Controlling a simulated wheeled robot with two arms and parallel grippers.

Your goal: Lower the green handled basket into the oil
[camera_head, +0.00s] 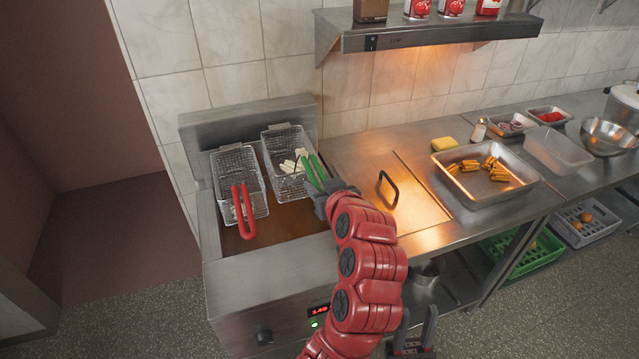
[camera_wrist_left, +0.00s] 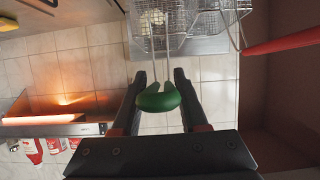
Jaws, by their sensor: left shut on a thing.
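The green-handled wire basket (camera_head: 286,165) holds pale fries and sits at the right side of the fryer. It hangs over the oil; how deep its bottom sits is hard to tell. My left gripper (camera_head: 322,198) is shut on its green handle (camera_head: 313,170). In the left wrist view the green handle (camera_wrist_left: 158,97) lies between my fingers, with the wire basket (camera_wrist_left: 190,22) beyond. The brown oil (camera_head: 290,218) shows in front of the baskets. My right gripper (camera_head: 413,335) is low at the front, its fingers apart and empty.
A second basket with a red handle (camera_head: 243,212) stands beside it on the left. A metal lid with a black handle (camera_head: 388,188) lies to the right. A steel tray (camera_head: 500,195) of browned food stands further right. A shelf (camera_head: 430,34) hangs above the counter.

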